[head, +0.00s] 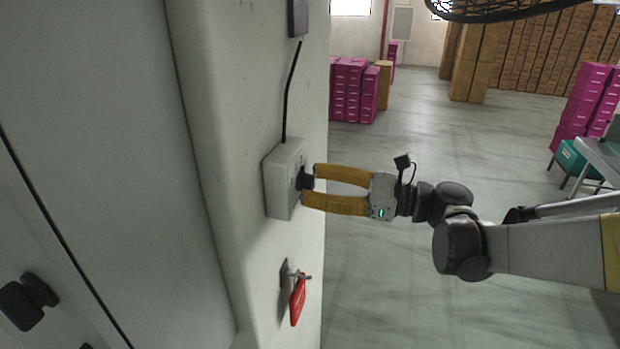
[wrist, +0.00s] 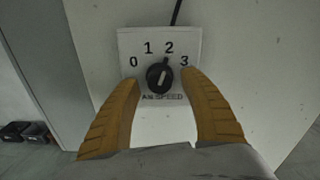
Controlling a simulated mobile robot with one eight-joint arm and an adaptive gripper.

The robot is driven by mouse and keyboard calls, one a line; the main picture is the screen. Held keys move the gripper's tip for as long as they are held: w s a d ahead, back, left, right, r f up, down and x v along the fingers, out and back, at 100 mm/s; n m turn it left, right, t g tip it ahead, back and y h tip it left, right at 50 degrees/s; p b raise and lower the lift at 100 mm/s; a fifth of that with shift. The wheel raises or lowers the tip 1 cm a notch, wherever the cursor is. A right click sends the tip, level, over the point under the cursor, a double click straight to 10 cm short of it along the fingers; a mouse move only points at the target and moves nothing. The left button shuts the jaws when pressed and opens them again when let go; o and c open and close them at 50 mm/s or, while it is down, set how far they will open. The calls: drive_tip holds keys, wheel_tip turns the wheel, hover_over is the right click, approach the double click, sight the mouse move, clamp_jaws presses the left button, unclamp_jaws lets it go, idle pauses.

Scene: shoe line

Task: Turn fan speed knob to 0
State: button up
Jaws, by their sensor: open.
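The fan speed knob (wrist: 159,77) is black and sits on a pale control box (head: 280,183) fixed to the wall. The box face carries the marks 0, 1, 2 and 3, with a partly hidden SPEED label below. The knob's raised grip leans up and to the right, roughly toward 2. My gripper (head: 309,186) has two yellow fingers, open, with tips on either side of the knob (head: 306,179), close to the box face. In the wrist view the knob lies between the fingertips, with no clear contact on it.
A black cable (head: 291,92) runs up from the box. A red-handled lever (head: 298,300) sticks out of the wall below it. A black handle (head: 28,300) is at lower left. Pink boxes (head: 355,90) stand far behind, and the floor right of the wall is open.

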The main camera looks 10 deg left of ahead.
drive_tip(key=shift+a, duration=0.6)
clamp_jaws()
